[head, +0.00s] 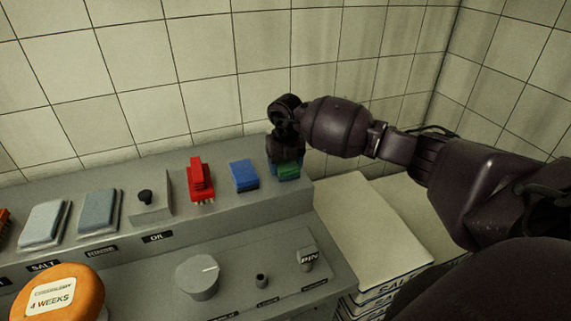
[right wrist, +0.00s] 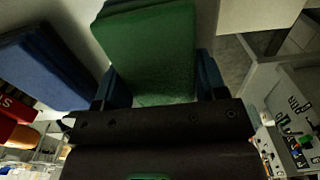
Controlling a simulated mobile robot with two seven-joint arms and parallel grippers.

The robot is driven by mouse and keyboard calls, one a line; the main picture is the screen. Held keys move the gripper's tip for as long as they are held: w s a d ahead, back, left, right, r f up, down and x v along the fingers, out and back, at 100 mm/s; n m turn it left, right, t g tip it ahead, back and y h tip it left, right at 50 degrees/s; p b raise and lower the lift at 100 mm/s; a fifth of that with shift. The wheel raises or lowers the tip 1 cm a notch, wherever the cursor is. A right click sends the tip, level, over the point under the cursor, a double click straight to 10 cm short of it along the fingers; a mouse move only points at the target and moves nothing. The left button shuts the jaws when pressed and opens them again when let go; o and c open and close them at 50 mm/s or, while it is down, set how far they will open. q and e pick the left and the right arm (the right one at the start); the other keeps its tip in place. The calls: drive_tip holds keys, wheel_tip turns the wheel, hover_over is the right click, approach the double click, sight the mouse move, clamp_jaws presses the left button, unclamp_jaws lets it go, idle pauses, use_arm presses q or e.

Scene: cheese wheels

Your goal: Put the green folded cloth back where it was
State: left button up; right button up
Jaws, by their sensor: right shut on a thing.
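The green folded cloth (head: 289,173) is at the right end of the raised grey ledge, just right of a blue folded cloth (head: 245,175). My right gripper (head: 286,163) reaches down over it from above and is shut on it. In the right wrist view the green cloth (right wrist: 155,50) fills the space between the two blue fingers of the right gripper (right wrist: 162,84). The blue cloth (right wrist: 45,65) lies apart to its left there. I cannot tell whether the green cloth touches the ledge. My left gripper does not show.
An orange cheese wheel (head: 60,297), a grey dial (head: 198,277) and a PIN block (head: 307,257) are nearer.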

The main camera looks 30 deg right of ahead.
sight(285, 163)
drive_tip(key=shift+f, duration=0.1)
drive_tip(key=o, duration=0.4)
drive_tip(key=shift+f, duration=0.1)
drive_tip(key=o, duration=0.5)
drive_tip(key=shift+c, duration=0.2)
drive_tip(key=shift+r, duration=0.25)
wheel_tip(285, 163, up, 12)
drive_tip(key=b, duration=0.1)
